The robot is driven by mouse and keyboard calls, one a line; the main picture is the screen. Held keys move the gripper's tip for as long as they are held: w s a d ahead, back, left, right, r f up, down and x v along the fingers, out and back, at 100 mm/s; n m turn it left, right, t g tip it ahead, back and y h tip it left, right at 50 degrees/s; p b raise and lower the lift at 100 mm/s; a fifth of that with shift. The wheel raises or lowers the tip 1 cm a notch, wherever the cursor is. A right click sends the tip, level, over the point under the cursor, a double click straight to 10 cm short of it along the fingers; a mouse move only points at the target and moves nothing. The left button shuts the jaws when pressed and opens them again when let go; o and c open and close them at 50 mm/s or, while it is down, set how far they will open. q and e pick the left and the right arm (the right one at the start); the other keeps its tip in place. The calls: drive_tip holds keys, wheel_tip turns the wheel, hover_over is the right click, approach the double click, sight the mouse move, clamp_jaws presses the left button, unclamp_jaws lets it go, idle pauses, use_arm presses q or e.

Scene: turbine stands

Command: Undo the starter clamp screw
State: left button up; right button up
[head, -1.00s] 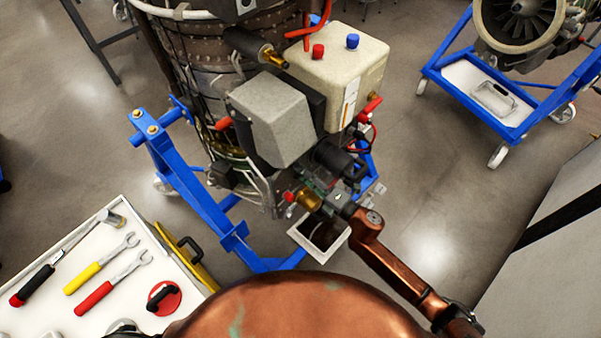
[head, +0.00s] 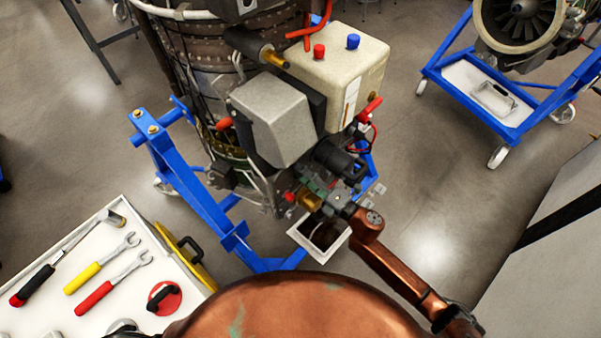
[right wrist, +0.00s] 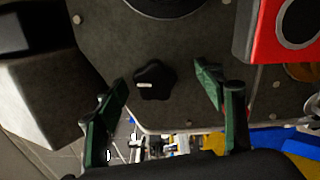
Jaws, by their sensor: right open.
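In the right wrist view a black star-shaped knob (right wrist: 154,80) with a white mark sits on a dark grey plate (right wrist: 190,45); I take it for the clamp screw. My right gripper (right wrist: 163,84) is open, with one green finger on each side of the knob and a gap to it on both sides. In the head view my right gripper (head: 316,190) is low at the engine, just below a black cylindrical unit (head: 336,158), likely the starter. The knob is hidden there. My left gripper is not in view.
A grey box (head: 272,118) and a cream tank (head: 340,75) stick out above my right gripper. A blue stand (head: 185,190) surrounds the engine, with a white square tray (head: 336,250) below. A white tool table (head: 50,300) is at lower left. A red part (right wrist: 262,30) is close by.

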drive_tip(key=shift+r, duration=0.5)
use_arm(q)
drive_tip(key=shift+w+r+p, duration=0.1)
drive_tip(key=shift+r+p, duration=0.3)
use_arm(e)
drive_tip(key=shift+f+v, duration=0.15)
drive_tip(key=shift+v, duration=1.1)
drive_tip(key=shift+f+v, duration=0.2)
drive_tip(key=shift+v, duration=1.05)
drive_tip(key=shift+c, duration=0.3)
